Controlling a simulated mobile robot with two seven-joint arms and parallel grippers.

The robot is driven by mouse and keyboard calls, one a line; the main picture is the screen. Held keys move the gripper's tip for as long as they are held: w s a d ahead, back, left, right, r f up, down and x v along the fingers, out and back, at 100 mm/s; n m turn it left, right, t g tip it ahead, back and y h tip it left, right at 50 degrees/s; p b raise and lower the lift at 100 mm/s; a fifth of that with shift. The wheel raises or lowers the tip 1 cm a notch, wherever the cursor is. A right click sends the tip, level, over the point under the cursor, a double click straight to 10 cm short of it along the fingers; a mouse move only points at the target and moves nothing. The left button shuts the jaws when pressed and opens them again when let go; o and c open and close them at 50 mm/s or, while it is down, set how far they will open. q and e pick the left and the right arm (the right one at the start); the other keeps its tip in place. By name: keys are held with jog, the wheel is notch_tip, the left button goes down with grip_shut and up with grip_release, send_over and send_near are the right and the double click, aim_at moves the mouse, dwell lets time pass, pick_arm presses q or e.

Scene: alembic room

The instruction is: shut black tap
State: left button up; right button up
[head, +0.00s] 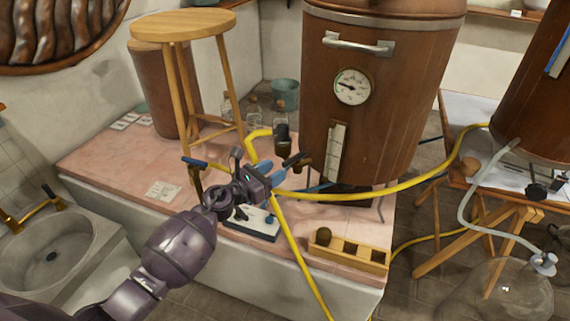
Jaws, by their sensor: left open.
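The black tap (296,159) shows as a dark lever with brass parts, low in front of the brown vessel (385,90). Its lever slants up to the right, but I cannot tell from this angle whether it is open or shut. My left gripper (261,169) is open, just left of the tap, with dark and blue finger parts. It overlaps the pipework, so I cannot tell whether it touches anything. A tap with a blue lever (203,163) is left of the gripper. My right gripper is out of view.
A yellow hose (360,194) loops by the gripper. A black-and-brown fitting (283,140) stands behind. A wooden stool (185,27), a wooden rack (350,249) and a white device (250,225) share the pink-tiled platform (110,165). A sink (50,255) is left; a glass flask (510,290) is right.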

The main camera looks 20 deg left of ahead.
aim_at(286, 162)
pick_arm(q)
jog(key=x, duration=0.4)
jog(key=shift+w, duration=0.1)
jog(key=shift+w+d, duration=0.15)
jog(key=shift+w, duration=0.1)
jog(key=shift+c, duration=0.2)
grip_shut()
